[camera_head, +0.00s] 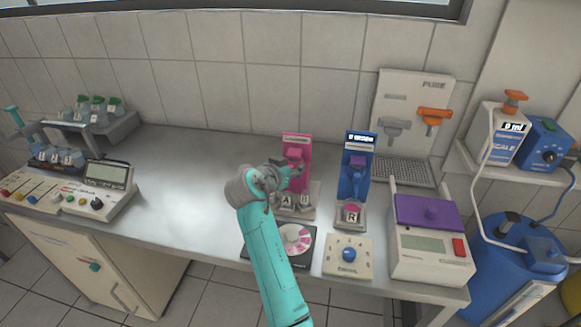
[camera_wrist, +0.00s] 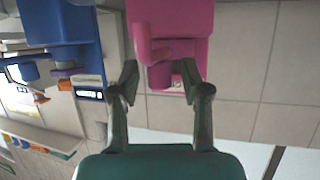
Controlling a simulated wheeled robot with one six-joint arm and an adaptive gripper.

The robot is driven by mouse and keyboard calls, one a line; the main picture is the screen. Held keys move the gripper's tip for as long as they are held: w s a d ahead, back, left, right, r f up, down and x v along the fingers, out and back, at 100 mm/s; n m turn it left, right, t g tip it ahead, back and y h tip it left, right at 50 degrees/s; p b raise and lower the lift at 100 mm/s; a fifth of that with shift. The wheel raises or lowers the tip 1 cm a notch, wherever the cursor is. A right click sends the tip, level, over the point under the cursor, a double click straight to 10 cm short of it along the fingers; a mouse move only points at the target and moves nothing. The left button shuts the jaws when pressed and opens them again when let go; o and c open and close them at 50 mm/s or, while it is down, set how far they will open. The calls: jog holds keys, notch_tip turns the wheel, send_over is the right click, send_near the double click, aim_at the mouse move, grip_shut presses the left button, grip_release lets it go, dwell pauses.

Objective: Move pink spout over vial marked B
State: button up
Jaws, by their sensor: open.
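The pink dispenser (camera_head: 297,142) stands on the bench at centre, with its pink spout (camera_head: 294,153) facing forward. My arm partly hides the dispenser's lower left.
A blue dispenser (camera_head: 357,165) with a vial marked R (camera_head: 351,213) stands close on the right. The bench's left middle (camera_head: 185,190) is clear.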

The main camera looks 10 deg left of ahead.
aim_at(300, 162)
grip_shut()
jog(key=shift+d, duration=0.1)
jog(key=shift+w+d+n+t+y, duration=0.1)
jog(key=shift+d+n+t+y, duration=0.1)
jog(key=shift+d+n+y, duration=0.4)
jog(key=shift+d+n+t+y, duration=0.2)
jog(key=shift+n+y, duration=0.6)
jog(key=shift+y, duration=0.2)
jog(key=shift+w+d+n+y, duration=0.15)
jog(key=shift+d+n+y, duration=0.2)
jog(key=shift+n+y, duration=0.65)
jog(key=shift+w+d+n+y, duration=0.15)
jog(key=shift+d+n+y, duration=0.2)
jog(key=shift+n+y, duration=0.65)
jog(key=shift+g+y, duration=0.3)
grip_release()
